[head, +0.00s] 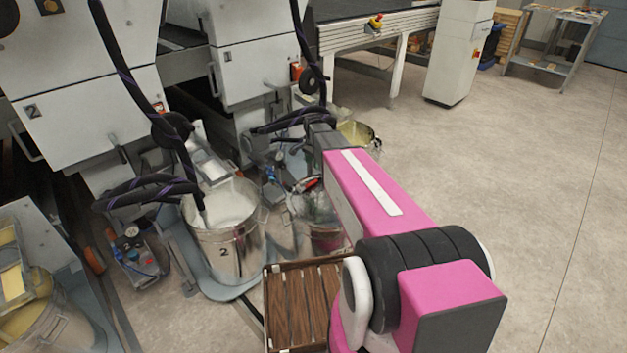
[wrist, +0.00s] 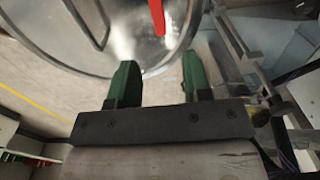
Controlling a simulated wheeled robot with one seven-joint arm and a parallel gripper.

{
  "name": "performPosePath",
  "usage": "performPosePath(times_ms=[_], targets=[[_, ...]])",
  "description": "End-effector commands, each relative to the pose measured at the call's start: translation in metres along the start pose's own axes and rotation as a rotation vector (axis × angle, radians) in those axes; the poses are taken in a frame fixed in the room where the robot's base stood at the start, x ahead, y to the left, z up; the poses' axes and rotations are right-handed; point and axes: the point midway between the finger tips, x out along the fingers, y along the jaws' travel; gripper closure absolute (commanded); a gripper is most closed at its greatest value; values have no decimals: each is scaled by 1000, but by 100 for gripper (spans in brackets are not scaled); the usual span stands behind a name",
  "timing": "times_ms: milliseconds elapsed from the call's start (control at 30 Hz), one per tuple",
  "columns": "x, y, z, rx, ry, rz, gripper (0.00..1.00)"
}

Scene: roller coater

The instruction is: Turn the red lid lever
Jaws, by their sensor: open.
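The red lid lever (wrist: 157,14) shows at the top of the wrist view, upright in the picture and cut off by the frame edge. It lies over a round, shiny metal lid (wrist: 62,38) with a grey bar handle. My gripper (wrist: 156,72) has two green fingers, apart, with nothing between them. The lever's lower end is just ahead of the fingertips, roughly in line with the gap. I see no contact between fingers and lever.
In the head view, an open metal bucket marked 2 (head: 225,248) stands left of my arm, with black hoses (head: 166,128) above it. A slatted wooden crate (head: 290,302) is in front. White machine cabinets (head: 90,100) stand at left. The floor at right is clear.

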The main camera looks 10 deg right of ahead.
Motion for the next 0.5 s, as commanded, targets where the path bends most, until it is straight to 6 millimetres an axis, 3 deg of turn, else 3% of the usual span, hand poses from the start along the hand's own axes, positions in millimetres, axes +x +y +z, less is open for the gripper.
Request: performPosePath(times_ms=[500], targets=[[83,0,0,-4,0,1,55]])
